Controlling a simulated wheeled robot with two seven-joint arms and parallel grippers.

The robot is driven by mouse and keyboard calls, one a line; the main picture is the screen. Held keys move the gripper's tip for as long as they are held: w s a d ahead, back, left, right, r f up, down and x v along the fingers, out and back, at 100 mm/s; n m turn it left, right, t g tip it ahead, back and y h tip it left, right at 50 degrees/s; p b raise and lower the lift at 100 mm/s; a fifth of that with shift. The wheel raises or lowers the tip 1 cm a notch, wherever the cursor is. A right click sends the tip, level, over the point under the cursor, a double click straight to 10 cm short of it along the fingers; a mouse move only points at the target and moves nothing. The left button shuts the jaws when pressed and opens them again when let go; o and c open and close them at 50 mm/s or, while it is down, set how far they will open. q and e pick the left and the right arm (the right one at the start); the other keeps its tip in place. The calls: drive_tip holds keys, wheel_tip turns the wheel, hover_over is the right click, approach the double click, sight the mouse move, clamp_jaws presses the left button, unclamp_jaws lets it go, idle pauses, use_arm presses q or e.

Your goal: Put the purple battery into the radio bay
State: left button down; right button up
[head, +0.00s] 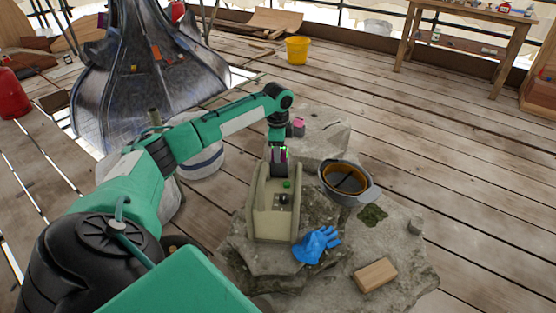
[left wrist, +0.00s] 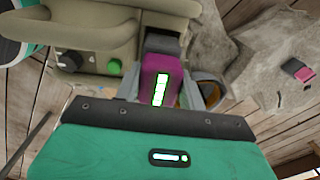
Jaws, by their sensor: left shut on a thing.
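My left gripper (head: 279,151) is shut on the purple battery (left wrist: 155,76), which has a lit green-edged strip on its face. In the head view the battery shows as a small patch at the gripper, over the far end of the radio (head: 266,222). The radio is a beige box with a green button and a black knob; it also shows in the left wrist view (left wrist: 98,32). A dark block lies just beyond the battery there, beside the radio's handle. I cannot tell whether the battery has entered the bay. My right gripper is not in view.
The radio stands on a rough stone block (head: 395,270). A round grey pan (head: 364,194), a blue glove (head: 317,244) and a tan brick (head: 375,275) sit close on its right. A small pink-topped block (head: 298,127) lies behind, on stone.

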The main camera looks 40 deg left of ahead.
sight(280, 164)
use_arm(q)
drive_tip(key=f, duration=0.2)
drive_tip(key=s+f, duration=0.1)
drive_tip(key=f, duration=0.1)
drive_tip(key=shift+d+b, duration=0.2)
drive_tip(key=shift+b, duration=0.15)
drive_tip(key=shift+s+f, duration=0.15)
drive_tip(key=shift+f, duration=0.15)
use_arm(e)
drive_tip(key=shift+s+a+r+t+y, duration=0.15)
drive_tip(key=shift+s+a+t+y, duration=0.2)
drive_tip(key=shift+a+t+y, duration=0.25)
use_arm(q)
drive_tip(key=shift+f, duration=0.1)
drive_tip(key=c, duration=1)
unclamp_jaws()
drive_tip(key=shift+f, duration=0.25)
drive_tip(key=shift+o, duration=0.7)
drive_tip(key=shift+w+f, duration=0.7)
drive_tip(key=shift+w, duration=0.25)
drive_tip(key=shift+s+d+r, duration=0.1)
drive_tip(key=shift+r, duration=0.3)
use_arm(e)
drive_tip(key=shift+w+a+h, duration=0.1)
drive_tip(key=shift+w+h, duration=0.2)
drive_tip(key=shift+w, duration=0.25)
